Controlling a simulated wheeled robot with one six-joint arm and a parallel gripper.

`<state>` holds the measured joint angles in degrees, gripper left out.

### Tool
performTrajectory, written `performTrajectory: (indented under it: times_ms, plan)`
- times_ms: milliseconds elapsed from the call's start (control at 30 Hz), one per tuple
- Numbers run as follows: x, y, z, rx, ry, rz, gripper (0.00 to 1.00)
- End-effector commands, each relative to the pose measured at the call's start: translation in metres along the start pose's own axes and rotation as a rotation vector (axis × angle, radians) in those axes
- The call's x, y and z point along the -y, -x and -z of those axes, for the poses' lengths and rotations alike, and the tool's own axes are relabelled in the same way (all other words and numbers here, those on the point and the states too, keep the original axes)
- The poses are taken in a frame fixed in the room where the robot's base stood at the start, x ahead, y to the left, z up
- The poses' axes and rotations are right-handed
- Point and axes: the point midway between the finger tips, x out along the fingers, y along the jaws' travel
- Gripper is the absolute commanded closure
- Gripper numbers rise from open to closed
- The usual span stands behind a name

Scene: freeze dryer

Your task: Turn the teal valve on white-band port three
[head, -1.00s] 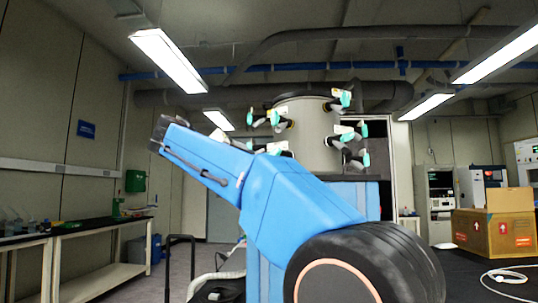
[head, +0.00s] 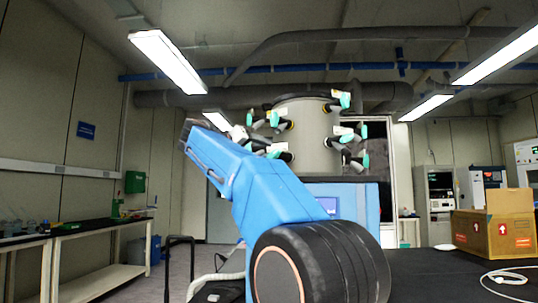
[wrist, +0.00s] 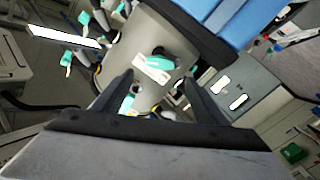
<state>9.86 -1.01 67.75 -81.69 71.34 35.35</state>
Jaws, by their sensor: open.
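The grey drum (head: 312,140) of the freeze dryer stands behind my arm, with several teal valves on black ports around its side. One teal valve (head: 345,99) is at its upper right and another (head: 274,119) at its upper left. Some ports show pale or yellow bands; I cannot tell which is white-band port three. In the wrist view, my gripper (wrist: 160,90) is open and empty, its dark fingers pointing at the drum. A teal valve (wrist: 155,64) with a white tag lies just beyond the fingertips. Another teal valve (wrist: 128,101) shows between the fingers, partly hidden.
The blue cabinet (head: 355,203) stands under the drum. A cardboard box (head: 494,232) and a white cable (head: 508,276) lie on the dark table at right. A bench (head: 95,235) runs along the left wall. Ports stick out around the drum, close together.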

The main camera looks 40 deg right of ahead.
Motion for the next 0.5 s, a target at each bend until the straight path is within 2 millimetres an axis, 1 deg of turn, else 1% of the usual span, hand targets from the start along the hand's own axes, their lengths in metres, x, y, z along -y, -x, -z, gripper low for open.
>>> performTrajectory:
  times_ms: [33,300,500]
  plan:
    - [-0.001,-0.009,0.0,0.002,0.0,-0.003,0.34]
    - [-0.001,-0.05,-0.001,0.001,0.0,-0.003,0.34]
    - [0.0,-0.074,0.0,0.0,0.001,-0.001,0.34]
